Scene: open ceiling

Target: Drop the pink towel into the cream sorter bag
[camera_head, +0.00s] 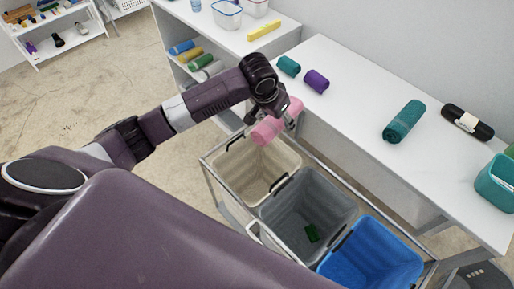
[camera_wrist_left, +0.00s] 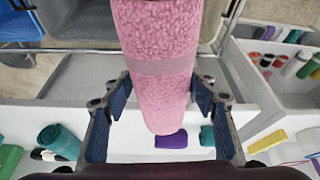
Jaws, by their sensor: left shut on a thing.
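The pink towel (camera_head: 270,129) is rolled up, and my left gripper (camera_head: 281,112) is shut on it. The towel also fills the middle of the left wrist view (camera_wrist_left: 158,60), between the two fingers (camera_wrist_left: 160,100). In the head view the towel is held above the far part of the cream sorter bag (camera_head: 247,183), near its back rim. The bag is open at the top, and its visible inside looks empty. My right gripper is in neither view.
A grey bag (camera_head: 300,215) with a small green item in it and a blue bag (camera_head: 368,258) share the metal frame. Behind is a white table (camera_head: 350,90) with teal and purple rolls. A white shelf (camera_head: 222,40) stands at the upper left of it.

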